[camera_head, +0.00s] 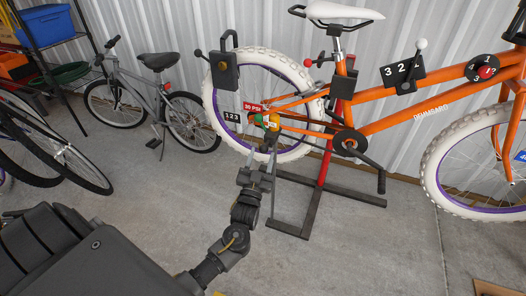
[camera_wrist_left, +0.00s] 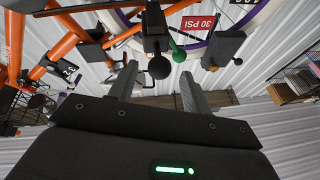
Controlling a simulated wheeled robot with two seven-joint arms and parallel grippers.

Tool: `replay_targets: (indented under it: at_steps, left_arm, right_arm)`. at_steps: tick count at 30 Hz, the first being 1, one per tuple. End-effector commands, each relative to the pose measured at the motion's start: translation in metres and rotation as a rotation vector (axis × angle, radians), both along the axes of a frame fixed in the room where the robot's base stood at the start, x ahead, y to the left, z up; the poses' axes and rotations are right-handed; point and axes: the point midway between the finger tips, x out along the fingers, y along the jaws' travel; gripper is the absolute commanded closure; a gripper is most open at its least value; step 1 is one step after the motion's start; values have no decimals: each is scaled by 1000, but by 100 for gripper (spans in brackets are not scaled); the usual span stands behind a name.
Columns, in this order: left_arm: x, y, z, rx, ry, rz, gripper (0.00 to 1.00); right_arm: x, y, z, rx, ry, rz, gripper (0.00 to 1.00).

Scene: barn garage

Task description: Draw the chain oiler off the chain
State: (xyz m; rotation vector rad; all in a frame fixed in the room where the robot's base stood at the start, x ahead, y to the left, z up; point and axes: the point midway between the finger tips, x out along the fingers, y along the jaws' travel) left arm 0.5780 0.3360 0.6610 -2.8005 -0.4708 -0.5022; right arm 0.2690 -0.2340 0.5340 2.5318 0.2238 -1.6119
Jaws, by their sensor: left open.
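The chain and rear hub of the orange bike (camera_head: 385,122) are in the middle of the head view. A small orange, yellow and green item (camera_head: 270,122) sits at the hub; I cannot tell for sure that it is the chain oiler. My left gripper (camera_head: 267,158) is just below it. In the left wrist view the gripper (camera_wrist_left: 160,76) is open, with a black ball-ended part (camera_wrist_left: 158,66) between or beyond its fingertips. A green ball-ended rod (camera_wrist_left: 178,52) is beside that part. No contact is clear. My right gripper is not in view.
A red 30 PSI tag (camera_wrist_left: 199,22) and a 123 plate (camera_head: 235,116) crowd the hub. A padlock-like box (camera_head: 224,75) hangs on the rear wheel. The dark stand (camera_head: 325,195) is under the bike. A grey bike (camera_head: 150,95) stands left; floor in front is open.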

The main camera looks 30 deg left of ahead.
Motion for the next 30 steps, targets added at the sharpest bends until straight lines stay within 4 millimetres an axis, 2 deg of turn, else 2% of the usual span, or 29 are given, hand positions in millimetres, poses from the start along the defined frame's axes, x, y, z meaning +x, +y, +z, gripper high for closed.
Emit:
replay_targets:
  at_steps: [6, 12, 17, 30]
  left_arm:
    - [-40, -12, -18, -1, 4, 0, 51]
    - [-64, -19, -28, 1, 1, 1, 51]
    - [-71, -21, -30, 1, 1, 1, 51]
    - [-71, -21, -30, 1, 1, 1, 51]
  right_arm:
    - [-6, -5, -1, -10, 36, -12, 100]
    - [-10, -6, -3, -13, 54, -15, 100]
    - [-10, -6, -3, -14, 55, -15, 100]
    - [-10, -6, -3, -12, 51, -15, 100]
